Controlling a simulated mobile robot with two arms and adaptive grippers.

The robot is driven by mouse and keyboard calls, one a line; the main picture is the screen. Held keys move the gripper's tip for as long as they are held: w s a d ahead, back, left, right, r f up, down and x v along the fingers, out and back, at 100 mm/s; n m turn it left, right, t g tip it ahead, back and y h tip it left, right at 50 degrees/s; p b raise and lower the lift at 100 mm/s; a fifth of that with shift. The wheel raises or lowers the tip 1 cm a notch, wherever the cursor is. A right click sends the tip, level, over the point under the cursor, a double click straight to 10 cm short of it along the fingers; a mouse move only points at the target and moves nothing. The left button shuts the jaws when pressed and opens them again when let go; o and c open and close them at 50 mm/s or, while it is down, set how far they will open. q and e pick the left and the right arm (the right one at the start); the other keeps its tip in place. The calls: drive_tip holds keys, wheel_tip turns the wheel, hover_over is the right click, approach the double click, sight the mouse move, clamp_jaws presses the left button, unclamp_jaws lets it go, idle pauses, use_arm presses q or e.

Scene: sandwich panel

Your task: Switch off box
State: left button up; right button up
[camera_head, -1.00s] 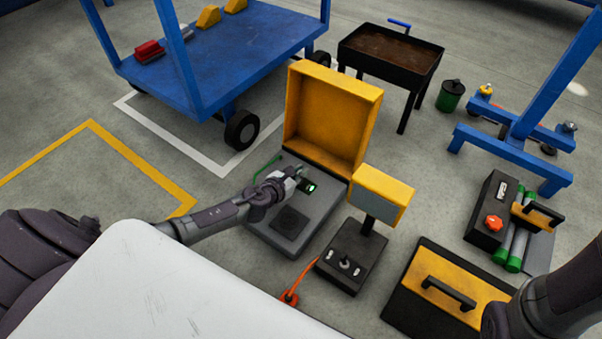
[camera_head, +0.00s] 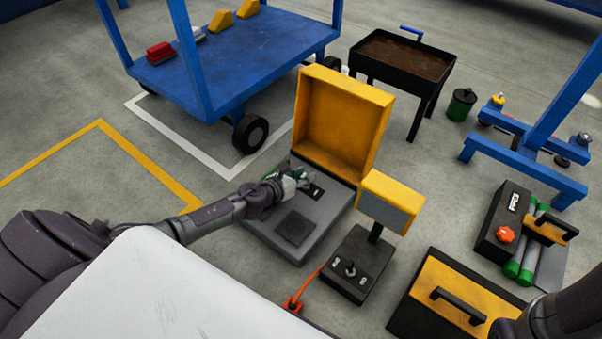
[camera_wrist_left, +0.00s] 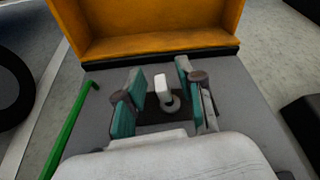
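The box (camera_head: 275,226) is a grey base with its yellow lid (camera_head: 345,113) standing open behind it. In the left wrist view, a white toggle switch (camera_wrist_left: 163,91) rises from a dark plate on the grey top. My left gripper (camera_head: 303,178) is over this plate in the head view. In the left wrist view, its two teal fingers (camera_wrist_left: 155,98) are apart, one on each side of the switch, with a gap to it. The fingers partly hide the plate. My right arm shows at the lower right of the head view, but its gripper is out of frame.
A black control box (camera_head: 353,265) with a yellow-hooded screen stands right of the box. A yellow-and-black case (camera_head: 455,290) lies further right. A blue cart (camera_head: 235,60) stands behind. A green bar (camera_wrist_left: 70,130) runs along the box's left side.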

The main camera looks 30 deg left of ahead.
use_arm(q)
drive_tip(key=v, duration=1.1)
drive_tip(key=shift+f, duration=0.15)
drive_tip(key=shift+s+a+r, duration=0.1)
drive_tip(key=shift+s+r, duration=0.2)
drive_tip(key=shift+s, duration=0.2)
